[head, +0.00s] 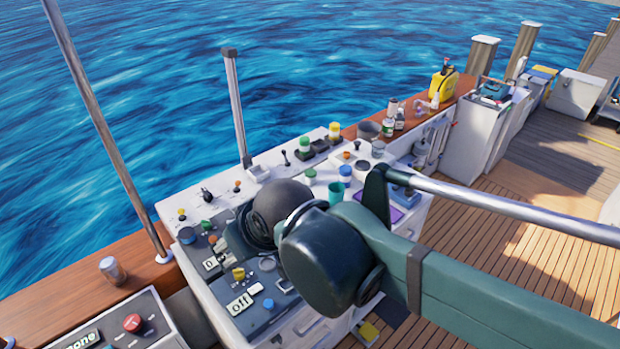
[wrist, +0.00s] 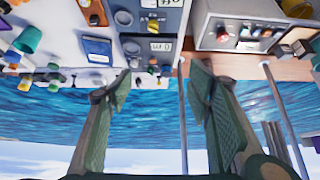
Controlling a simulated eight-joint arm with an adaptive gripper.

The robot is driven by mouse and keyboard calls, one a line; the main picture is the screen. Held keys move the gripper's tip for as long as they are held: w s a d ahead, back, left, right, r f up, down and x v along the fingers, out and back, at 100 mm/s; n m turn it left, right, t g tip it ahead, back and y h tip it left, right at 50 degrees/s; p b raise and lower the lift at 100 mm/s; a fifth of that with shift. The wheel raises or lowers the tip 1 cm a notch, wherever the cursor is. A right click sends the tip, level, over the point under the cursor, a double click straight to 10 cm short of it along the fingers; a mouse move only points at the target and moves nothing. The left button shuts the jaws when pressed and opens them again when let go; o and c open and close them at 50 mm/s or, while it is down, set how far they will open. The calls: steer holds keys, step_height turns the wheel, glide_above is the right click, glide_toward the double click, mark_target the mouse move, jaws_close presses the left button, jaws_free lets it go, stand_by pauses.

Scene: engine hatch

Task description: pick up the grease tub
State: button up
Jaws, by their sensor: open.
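Several small tubs and jars stand on the white console top, and I cannot tell which is the grease tub. In the head view my arm covers the gripper and part of the console.
A teal cup (head: 336,193) stands near the tubs; it also shows in the wrist view (wrist: 28,40). A control panel (head: 250,290) with switches fills the console's front left. A yellow can (head: 443,82) stands on the wooden ledge. Metal posts rise along the water side. Wooden deck (head: 500,235) lies open at right.

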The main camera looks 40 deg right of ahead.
steer(key=w+d+r+m+g+h, duration=0.1)
steer(key=w+d+r+m, duration=0.1)
steer(key=w+d, duration=0.4)
steer(key=w+d+r+m+g, duration=0.15)
steer(key=w+d, duration=0.25)
steer(key=w, duration=0.4)
steer(key=m+g+b, duration=0.2)
steer(key=m+g, duration=0.2)
steer(key=m, duration=0.6)
glide_above(310, 172)
steer(key=a, duration=0.1)
steer(key=f, duration=2.7)
steer(key=shift+s+f, duration=0.2)
steer(key=shift+s, duration=0.1)
steer(key=shift+d+f, duration=0.2)
steer(key=shift+f, duration=0.1)
steer(key=shift+d+f, duration=0.15)
steer(key=shift+f, duration=1.15)
